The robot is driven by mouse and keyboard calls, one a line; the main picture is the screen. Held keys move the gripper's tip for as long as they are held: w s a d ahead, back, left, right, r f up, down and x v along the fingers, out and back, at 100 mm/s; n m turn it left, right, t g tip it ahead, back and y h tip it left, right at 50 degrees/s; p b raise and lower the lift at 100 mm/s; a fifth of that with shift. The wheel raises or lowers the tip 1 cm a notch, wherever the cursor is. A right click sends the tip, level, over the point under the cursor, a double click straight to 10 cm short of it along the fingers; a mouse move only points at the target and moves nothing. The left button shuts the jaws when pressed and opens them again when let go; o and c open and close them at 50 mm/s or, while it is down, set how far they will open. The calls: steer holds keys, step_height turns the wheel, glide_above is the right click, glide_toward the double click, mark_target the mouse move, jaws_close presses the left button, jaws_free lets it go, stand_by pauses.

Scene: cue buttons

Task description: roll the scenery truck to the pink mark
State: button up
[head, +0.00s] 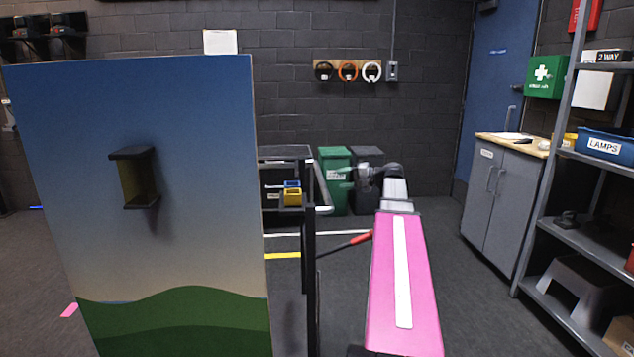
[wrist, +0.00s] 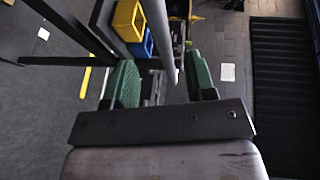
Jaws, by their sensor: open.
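The scenery truck's painted flat (head: 165,85), with blue sky and green hills, stands upright at the left in the head view. A black bracket-like handle (head: 142,155) is on its face. A black upright (head: 310,290) and a dark rod with a red grip (head: 358,240) show beside its right edge; the truck's base is hidden. The pink mark (head: 69,310) lies on the floor left of the flat. My gripper (head: 345,172) is right of and beyond the flat. In the wrist view its green fingers (wrist: 162,85) are apart, with a grey bar (wrist: 160,35) between them; contact is unclear.
A trolley with yellow and blue bins (head: 292,195) stands behind the flat. Green (head: 333,160) and dark bins are by the back wall. A grey cabinet (head: 490,195) and shelving (head: 590,240) line the right.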

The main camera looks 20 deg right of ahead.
mark_target(321, 180)
steer(key=x, duration=0.9)
jaws_close()
